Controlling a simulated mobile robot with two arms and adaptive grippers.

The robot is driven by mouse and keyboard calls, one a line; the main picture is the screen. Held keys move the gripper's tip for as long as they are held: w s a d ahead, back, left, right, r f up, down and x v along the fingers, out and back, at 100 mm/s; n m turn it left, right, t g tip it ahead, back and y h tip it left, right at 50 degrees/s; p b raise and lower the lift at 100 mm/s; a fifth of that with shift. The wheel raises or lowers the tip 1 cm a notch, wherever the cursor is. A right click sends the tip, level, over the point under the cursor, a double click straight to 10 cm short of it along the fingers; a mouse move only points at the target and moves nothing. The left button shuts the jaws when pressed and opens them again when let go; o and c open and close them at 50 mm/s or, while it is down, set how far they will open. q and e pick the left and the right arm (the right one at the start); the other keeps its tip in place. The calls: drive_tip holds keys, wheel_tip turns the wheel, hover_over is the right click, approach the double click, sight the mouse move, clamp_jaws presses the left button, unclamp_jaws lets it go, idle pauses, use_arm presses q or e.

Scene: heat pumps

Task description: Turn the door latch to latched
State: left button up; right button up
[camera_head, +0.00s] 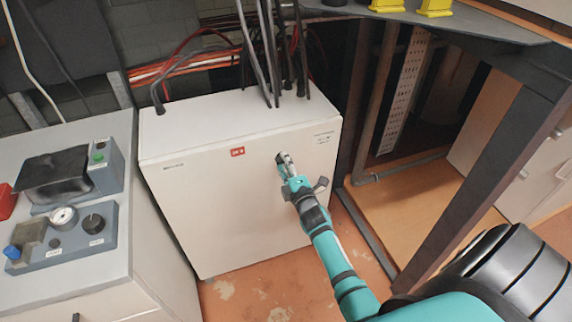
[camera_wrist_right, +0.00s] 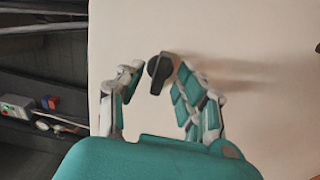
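The white cabinet (camera_head: 235,205) has a door with a dark latch. In the right wrist view the latch (camera_wrist_right: 158,72) is a small black knob with a short lever, its narrow end pointing down in that picture. My right gripper (camera_wrist_right: 154,84) is open, with one finger on each side of the latch. The right finger is very close to the knob; I cannot tell whether it touches. In the head view my right gripper (camera_head: 284,160) is at the upper right part of the door front and hides the latch. My left gripper is not in view.
A grey bench (camera_head: 120,250) with a gauge panel (camera_head: 62,225) stands at the left. Cables (camera_head: 268,50) rise from the cabinet top. A dark metal frame (camera_head: 480,185) stands at the right, near my right arm. Reddish floor shows in front.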

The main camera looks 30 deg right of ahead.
drive_tip(key=shift+c, duration=0.4)
clamp_jaws()
drive_tip(key=shift+m, duration=0.4)
drive_tip(key=m+p, duration=0.3)
drive_tip(key=m, duration=1.4)
drive_tip(key=shift+m, duration=0.3)
